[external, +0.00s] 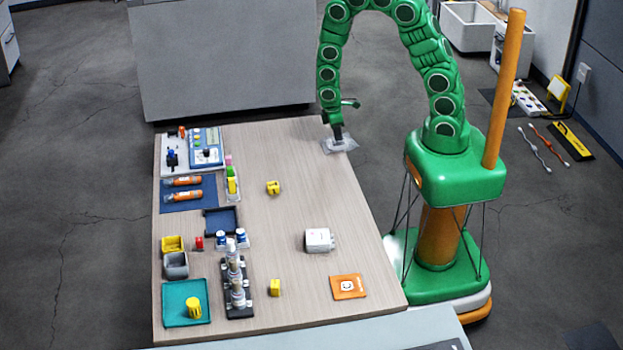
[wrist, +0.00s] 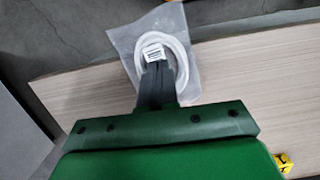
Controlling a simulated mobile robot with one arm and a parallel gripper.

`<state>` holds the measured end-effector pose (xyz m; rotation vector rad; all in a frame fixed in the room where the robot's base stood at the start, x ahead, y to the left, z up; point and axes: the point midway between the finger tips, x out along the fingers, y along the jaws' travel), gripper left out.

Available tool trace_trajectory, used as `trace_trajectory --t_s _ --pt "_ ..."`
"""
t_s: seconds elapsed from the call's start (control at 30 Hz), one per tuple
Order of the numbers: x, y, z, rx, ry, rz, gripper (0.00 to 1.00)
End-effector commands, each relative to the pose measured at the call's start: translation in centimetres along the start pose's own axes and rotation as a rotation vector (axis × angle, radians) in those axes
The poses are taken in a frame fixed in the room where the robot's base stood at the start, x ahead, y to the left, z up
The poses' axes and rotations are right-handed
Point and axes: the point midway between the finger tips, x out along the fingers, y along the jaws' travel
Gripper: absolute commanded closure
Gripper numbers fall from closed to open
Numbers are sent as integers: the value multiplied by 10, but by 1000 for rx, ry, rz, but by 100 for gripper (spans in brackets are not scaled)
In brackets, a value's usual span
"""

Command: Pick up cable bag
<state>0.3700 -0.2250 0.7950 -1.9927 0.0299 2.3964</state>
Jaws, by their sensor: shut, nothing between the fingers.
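The cable bag (external: 347,145) is a clear plastic bag at the far right corner of the table. In the wrist view the bag (wrist: 184,25) shows a coiled white cable and a small label with dark marks inside. My gripper (external: 338,138) is directly above the bag, pointing down. In the wrist view my gripper's dark fingers (wrist: 156,72) are together and cover the near part of the cable coil. Nothing is held between them. The bag seems to lie flat, partly near the table edge; I cannot tell whether the fingertips touch it.
The wooden table (external: 290,205) is clear around the bag. Trays, bins and a dark rack (external: 238,285) crowd the left side. A grey cabinet (external: 220,60) stands behind the table.

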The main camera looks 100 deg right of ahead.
Motion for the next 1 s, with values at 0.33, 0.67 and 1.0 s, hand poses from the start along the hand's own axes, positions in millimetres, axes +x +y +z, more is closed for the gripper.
trace_trajectory --t_s 0.33,0.67,1.0 --pt "-9 -3 -7 0 23 -5 100" --pt "-17 -3 -44 0 24 -5 100" --pt "-27 -3 -93 0 21 -4 100"
